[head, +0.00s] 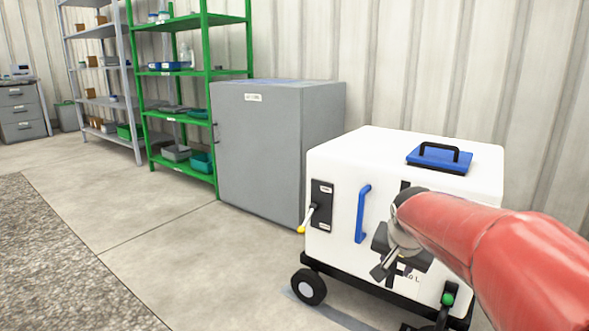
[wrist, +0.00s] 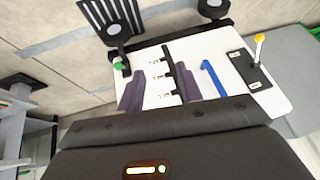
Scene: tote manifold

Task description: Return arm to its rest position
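My arm (head: 490,245) is red and stretches in from the lower right in the head view. My gripper (head: 388,262) is in front of the front face of a white wheeled tote (head: 335,160). In the wrist view, my gripper (wrist: 160,88) has its two dark fingers apart with nothing visible between them but the white face and its black strip. The arm hides part of the tote's front and right side. Whether the fingers touch the tote is not clear.
The tote carries a blue handle (head: 362,213), a yellow-tipped lever (head: 308,218), a blue hatch (head: 438,159) and a green knob (head: 448,299). A grey cabinet (head: 258,150) stands behind it at left. Green shelving (head: 205,85) stands farther left. The floor at front left is clear.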

